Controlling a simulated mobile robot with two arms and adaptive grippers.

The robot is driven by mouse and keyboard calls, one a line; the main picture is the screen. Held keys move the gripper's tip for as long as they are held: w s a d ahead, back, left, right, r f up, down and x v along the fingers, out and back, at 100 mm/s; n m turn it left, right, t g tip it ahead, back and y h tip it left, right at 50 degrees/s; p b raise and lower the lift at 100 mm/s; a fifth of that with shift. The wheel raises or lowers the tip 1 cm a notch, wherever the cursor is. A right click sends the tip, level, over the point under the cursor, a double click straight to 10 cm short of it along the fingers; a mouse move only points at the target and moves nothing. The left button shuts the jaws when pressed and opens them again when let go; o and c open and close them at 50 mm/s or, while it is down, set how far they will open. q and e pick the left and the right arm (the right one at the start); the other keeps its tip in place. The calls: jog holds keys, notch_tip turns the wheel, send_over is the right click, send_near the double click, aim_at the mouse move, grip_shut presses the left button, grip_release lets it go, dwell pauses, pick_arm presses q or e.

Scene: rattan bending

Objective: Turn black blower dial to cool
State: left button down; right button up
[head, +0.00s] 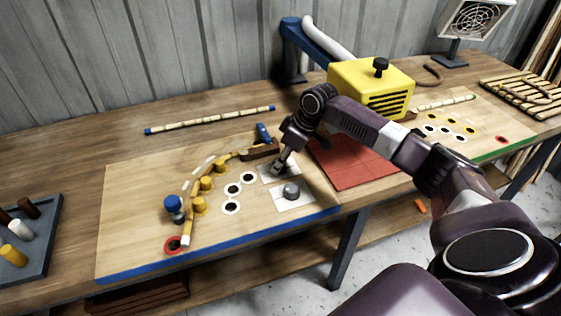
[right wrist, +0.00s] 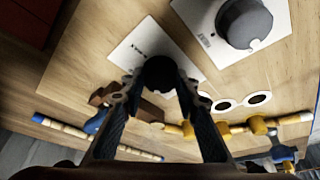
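The black dial (right wrist: 160,73) sits on a small white plate (right wrist: 131,45); its label is too small to read. My right gripper (right wrist: 160,86) is at this dial, with one finger on each side. The fingertips are close to the dial's sides, but I cannot tell whether they touch it. In the head view my right gripper (head: 280,168) comes down over the white plate (head: 268,177) and hides most of the dial. A larger grey dial (head: 291,190) on another white plate is beside it; it also shows in the right wrist view (right wrist: 243,22). My left gripper is not in view.
A yellow box (head: 350,78) with a black knob stands behind my right arm. A red mat (head: 350,165) lies right of the plates. A curved rattan piece (head: 215,172) runs among yellow pegs at left. A straight pole (head: 210,120) lies behind, and a dark tray (head: 40,235) at far left.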

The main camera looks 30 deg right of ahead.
jog(key=c, duration=0.5)
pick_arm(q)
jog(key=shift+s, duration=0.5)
pick_arm(e)
jog(key=shift+c, duration=0.4)
